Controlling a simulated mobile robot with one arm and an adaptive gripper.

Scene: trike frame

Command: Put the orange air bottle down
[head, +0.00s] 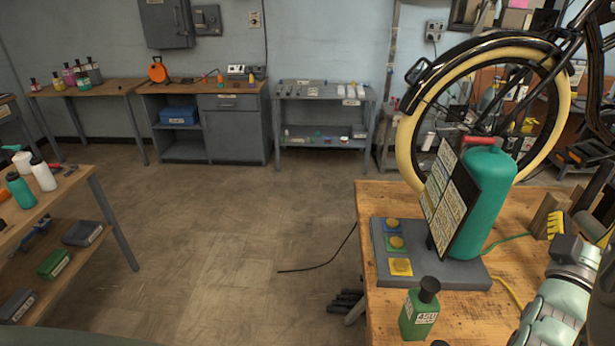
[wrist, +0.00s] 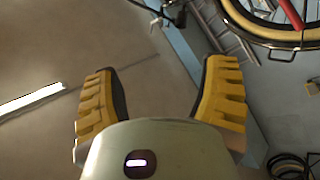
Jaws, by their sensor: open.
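I see no bottle that is clearly orange and large in either view. A teal cylinder (head: 485,195) with a red top stands upright on a grey base on the right workbench, behind a dark panel of yellow labels. My gripper (head: 580,228) is at the right edge of the head view, to the right of the cylinder and apart from it. In the wrist view my gripper (wrist: 158,80) has its yellow ribbed fingers spread wide, with nothing between them. It points up toward the ceiling and a lamp.
A green bottle (head: 419,310) stands at the workbench (head: 470,325) front. A grey base (head: 450,275) bears coloured buttons. An orange round object (head: 157,70) stands on the back bench. A left table (head: 85,185) holds bottles.

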